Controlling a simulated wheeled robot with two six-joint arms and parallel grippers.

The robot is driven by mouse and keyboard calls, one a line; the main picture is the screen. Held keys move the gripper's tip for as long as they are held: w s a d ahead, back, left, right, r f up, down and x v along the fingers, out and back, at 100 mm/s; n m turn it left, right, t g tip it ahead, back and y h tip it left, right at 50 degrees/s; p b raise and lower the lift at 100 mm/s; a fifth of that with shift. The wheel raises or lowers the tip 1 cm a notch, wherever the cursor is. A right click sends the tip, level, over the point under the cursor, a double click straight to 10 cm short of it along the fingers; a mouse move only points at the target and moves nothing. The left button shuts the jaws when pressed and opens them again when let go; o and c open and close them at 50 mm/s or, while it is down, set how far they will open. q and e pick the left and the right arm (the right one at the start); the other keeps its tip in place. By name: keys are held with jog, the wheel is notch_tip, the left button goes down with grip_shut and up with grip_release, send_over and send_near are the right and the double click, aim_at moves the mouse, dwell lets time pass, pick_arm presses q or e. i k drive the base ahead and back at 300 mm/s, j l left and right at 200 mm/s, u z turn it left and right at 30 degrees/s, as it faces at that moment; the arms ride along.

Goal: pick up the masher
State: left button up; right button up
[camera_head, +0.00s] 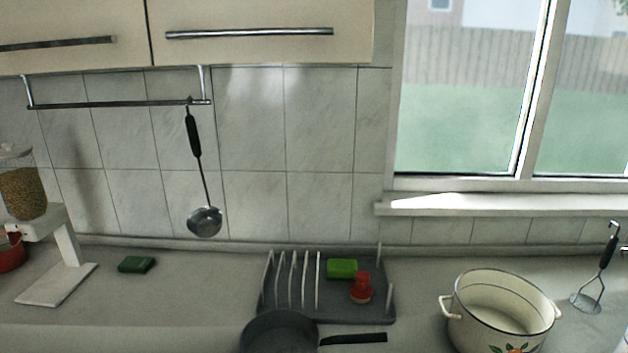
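The masher (603,262) is at the far right of the head view. It has a black handle and a metal wire head with a hook at its top end. It stands tilted, its head low at the counter and its handle rising up and to the right, behind and to the right of the cream enamel pot (468,317). I cannot tell what holds it up. Neither of my grippers shows in this view.
A dark frying pan (280,333) sits at the front middle. Behind it is a dish rack (383,303) with a green sponge (342,268) and a red-topped item (360,288). A ladle (204,221) hangs from a wall rail. The left counter is mostly clear around a green block (137,264).

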aim_at(606, 256)
jog(key=z, duration=1.5)
jog(key=u, duration=1.95)
jog(key=z, duration=1.95)
